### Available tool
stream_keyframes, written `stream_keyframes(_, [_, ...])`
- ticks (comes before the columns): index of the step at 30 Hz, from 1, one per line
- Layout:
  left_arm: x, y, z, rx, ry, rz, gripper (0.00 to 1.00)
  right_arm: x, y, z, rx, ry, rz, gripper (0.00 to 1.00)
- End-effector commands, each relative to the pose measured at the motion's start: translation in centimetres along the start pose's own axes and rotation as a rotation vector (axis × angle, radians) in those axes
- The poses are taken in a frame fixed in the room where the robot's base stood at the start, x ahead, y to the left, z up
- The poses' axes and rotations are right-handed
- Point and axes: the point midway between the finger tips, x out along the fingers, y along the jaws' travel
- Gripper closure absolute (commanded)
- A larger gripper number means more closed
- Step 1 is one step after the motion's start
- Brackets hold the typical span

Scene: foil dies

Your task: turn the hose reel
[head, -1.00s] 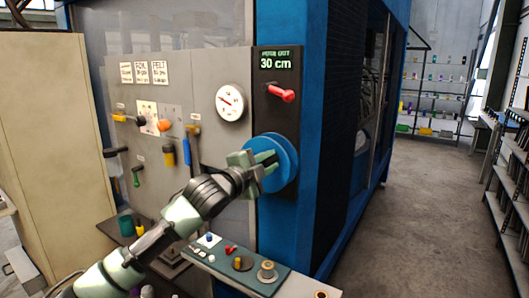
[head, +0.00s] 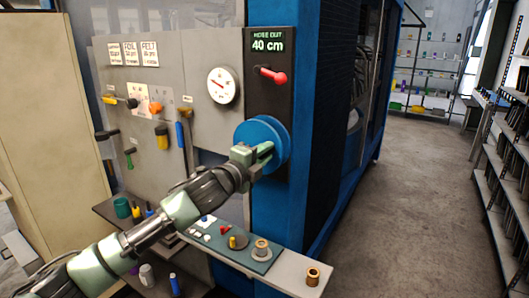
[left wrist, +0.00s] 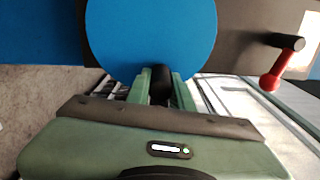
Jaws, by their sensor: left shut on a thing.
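The hose reel (head: 262,127) is a round blue disc on a black upright panel at the machine's corner. It fills the top middle of the left wrist view (left wrist: 150,35). My left gripper (head: 263,153) is at the lower part of the disc's face. In the left wrist view its green fingers (left wrist: 160,92) are shut on a dark knob (left wrist: 161,78) at the disc's edge. The display (head: 267,41) above reads "HOSE OUT 40 cm". My right gripper is not in view.
A red-handled lever (head: 274,76) sticks out above the reel, and a round gauge (head: 222,85) is to its left. Below, a ledge carries a teal mat (head: 215,243) with small parts and a brass piece (head: 313,276). Open floor (head: 415,200) lies to the right.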

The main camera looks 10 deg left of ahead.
Motion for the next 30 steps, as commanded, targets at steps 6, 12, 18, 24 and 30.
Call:
stream_keyframes(6, [0.0,0.1,-0.1,-0.001,0.001,0.002,1.00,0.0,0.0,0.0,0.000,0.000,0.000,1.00])
stream_keyframes(12, [0.0,0.1,-0.1,-0.002,0.001,0.002,0.56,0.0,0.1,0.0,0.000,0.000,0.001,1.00])
stream_keyframes(18, [0.0,0.1,0.0,-0.001,0.000,0.001,0.56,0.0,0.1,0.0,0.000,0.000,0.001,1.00])
stream_keyframes(24, [-1.4,0.3,0.0,0.000,0.001,-0.001,0.56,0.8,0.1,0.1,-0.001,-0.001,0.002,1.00])
stream_keyframes(30, [-4.6,0.5,0.0,0.000,0.000,0.001,0.56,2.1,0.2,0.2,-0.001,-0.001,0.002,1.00])
